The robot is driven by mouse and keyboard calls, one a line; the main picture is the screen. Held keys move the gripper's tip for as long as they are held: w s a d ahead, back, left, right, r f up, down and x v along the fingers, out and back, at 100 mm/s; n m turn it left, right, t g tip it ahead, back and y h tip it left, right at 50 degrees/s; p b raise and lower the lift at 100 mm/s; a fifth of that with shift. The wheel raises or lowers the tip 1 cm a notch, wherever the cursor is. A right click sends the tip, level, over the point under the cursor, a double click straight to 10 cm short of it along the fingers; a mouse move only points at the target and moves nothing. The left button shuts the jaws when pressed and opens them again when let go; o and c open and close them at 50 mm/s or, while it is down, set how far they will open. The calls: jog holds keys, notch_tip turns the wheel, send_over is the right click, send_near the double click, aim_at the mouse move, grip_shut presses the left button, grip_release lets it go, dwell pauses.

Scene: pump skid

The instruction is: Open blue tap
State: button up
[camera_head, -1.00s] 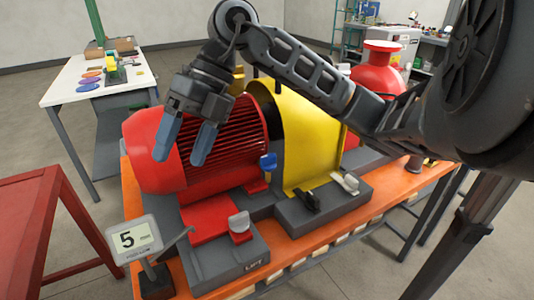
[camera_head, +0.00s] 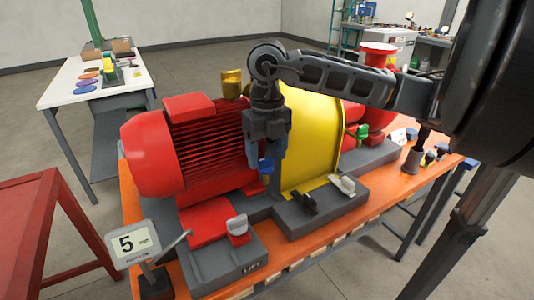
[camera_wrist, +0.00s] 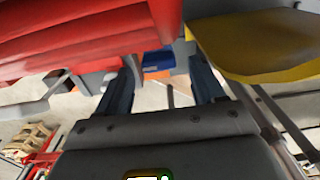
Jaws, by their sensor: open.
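The blue tap (camera_head: 266,165) is a small blue handle low on the front side of the red finned motor (camera_head: 215,150), beside the yellow guard (camera_head: 312,140). My gripper (camera_head: 265,158) hangs pointing down in front of the motor, right at the tap, and partly hides it. In the wrist view my gripper (camera_wrist: 162,62) has its two fingers spread apart. The blue tap (camera_wrist: 157,58) shows between the fingertips with a gap on both sides, so it is not gripped. I cannot tell how deep between the fingers it sits.
The motor and guard stand on an orange bench (camera_head: 185,280). A grey block (camera_head: 235,250), a black clip (camera_head: 304,202) and a white clip (camera_head: 343,184) lie low in front. A "5" sign (camera_head: 127,243) stands front left. A red table (camera_head: 30,225) is at left.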

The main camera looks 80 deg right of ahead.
jog(key=shift+f, duration=0.6)
jog(key=c, duration=1.1)
